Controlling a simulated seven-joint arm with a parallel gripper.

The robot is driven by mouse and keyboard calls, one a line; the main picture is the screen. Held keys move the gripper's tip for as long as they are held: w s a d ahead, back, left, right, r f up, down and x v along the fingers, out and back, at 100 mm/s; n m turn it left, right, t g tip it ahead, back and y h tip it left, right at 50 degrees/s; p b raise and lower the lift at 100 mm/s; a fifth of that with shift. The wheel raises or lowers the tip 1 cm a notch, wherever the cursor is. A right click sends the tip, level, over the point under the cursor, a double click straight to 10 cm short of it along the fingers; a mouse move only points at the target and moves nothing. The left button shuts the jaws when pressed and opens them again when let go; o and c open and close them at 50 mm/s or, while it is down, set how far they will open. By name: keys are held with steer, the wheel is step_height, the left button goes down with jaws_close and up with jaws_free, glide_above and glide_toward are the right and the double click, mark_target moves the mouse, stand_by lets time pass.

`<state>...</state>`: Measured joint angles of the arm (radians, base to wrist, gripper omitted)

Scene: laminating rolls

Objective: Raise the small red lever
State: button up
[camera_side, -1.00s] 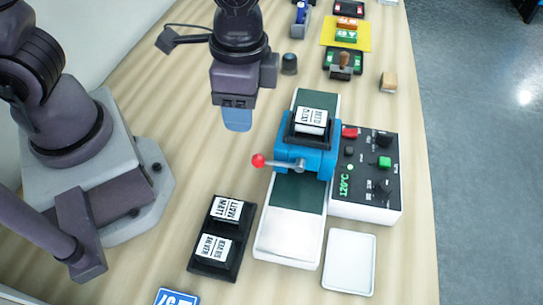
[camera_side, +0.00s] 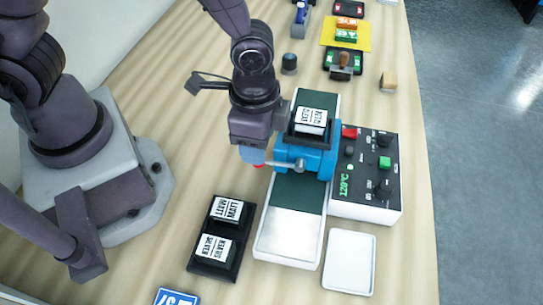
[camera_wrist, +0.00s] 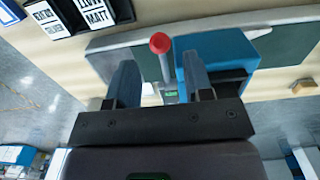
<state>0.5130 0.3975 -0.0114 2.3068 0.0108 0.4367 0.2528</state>
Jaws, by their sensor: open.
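The small red lever is a grey rod with a red ball end, on the blue roller housing (camera_side: 318,160) of the laminator. In the side view its grey rod (camera_side: 290,164) points left, and its ball is mostly hidden behind my gripper (camera_side: 252,155). In the wrist view the red ball (camera_wrist: 160,42) shows beyond and between the two blue fingers of my gripper (camera_wrist: 160,76). The fingers are open and apart, with nothing held. I cannot tell whether they touch the lever.
A control box (camera_side: 369,205) with knobs and a green display stands right of the laminator. A black holder (camera_side: 214,268) with two labelled rolls and a white tray (camera_side: 349,262) lie in front. A labelled roll (camera_side: 312,120) sits atop the housing. Bare table lies left.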

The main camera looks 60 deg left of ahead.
steer(key=shift+f, duration=0.15)
stand_by(0.3)
steer(key=shift+f, duration=2.45)
steer(key=shift+c, duration=0.5)
steer(key=c, duration=0.5)
steer(key=shift+o, duration=0.2)
steer(key=shift+r, duration=2.35)
steer(key=o, duration=0.6)
steer(key=shift+c, duration=0.2)
